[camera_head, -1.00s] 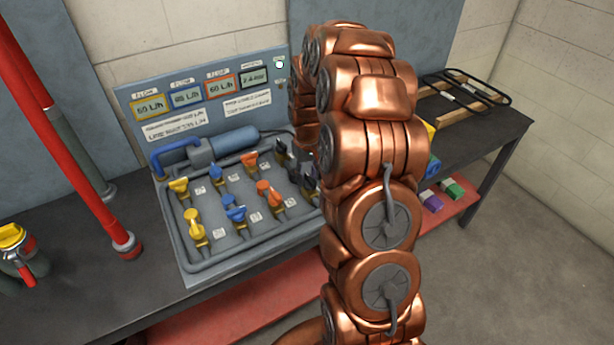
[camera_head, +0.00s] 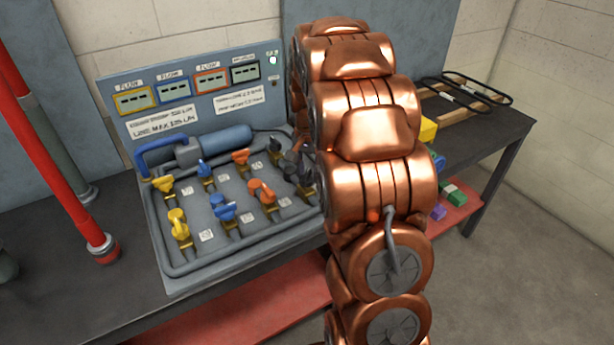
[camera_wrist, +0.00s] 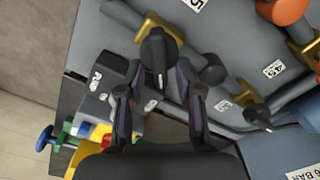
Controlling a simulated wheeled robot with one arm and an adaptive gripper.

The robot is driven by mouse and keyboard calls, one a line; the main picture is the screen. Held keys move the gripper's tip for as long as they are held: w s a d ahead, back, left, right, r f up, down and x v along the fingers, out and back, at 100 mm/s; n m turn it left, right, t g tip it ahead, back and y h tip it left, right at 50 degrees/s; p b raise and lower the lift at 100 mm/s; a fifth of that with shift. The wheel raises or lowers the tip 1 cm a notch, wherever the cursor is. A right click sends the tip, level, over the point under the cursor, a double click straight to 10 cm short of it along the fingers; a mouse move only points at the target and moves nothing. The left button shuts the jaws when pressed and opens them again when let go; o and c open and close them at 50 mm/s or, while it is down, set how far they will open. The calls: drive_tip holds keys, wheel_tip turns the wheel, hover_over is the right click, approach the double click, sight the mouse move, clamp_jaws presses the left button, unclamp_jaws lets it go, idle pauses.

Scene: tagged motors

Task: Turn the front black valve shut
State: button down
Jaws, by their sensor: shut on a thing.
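The front black valve (camera_wrist: 156,50) shows in the wrist view as a dark handle on a brass body, on a grey pipe. My gripper (camera_wrist: 158,70) has one finger on each side of the handle and is shut on it. The handle appears slanted to its pipe; its exact angle is hard to tell. In the head view my copper arm hides part of this valve and most of my gripper (camera_head: 303,165). The back black valve (camera_head: 275,149) stands behind; it also shows at the lower right of the wrist view (camera_wrist: 257,113).
Orange valves (camera_head: 262,191), blue valves (camera_head: 225,208) and yellow valves (camera_head: 178,220) stand to the left on the grey panel. A display board (camera_head: 190,95) rises behind, its screens showing dashes. A red pipe (camera_head: 60,175) stands at left. Coloured blocks (camera_head: 452,192) lie at right.

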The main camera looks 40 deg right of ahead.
drive_tip(key=m, duration=0.2)
drive_tip(key=m+b, duration=0.1)
drive_tip(key=m, duration=0.1)
drive_tip(key=shift+s+d+f, duration=0.1)
drive_tip(key=shift+s, duration=0.25)
drive_tip(key=shift+s+m+b, duration=0.2)
drive_tip(key=shift+m+b, duration=0.15)
drive_tip(key=shift+m, duration=1.25)
drive_tip(key=c, duration=0.8)
unclamp_jaws()
drive_tip(key=shift+o, duration=0.2)
wheel_tip(320, 180, up, 12)
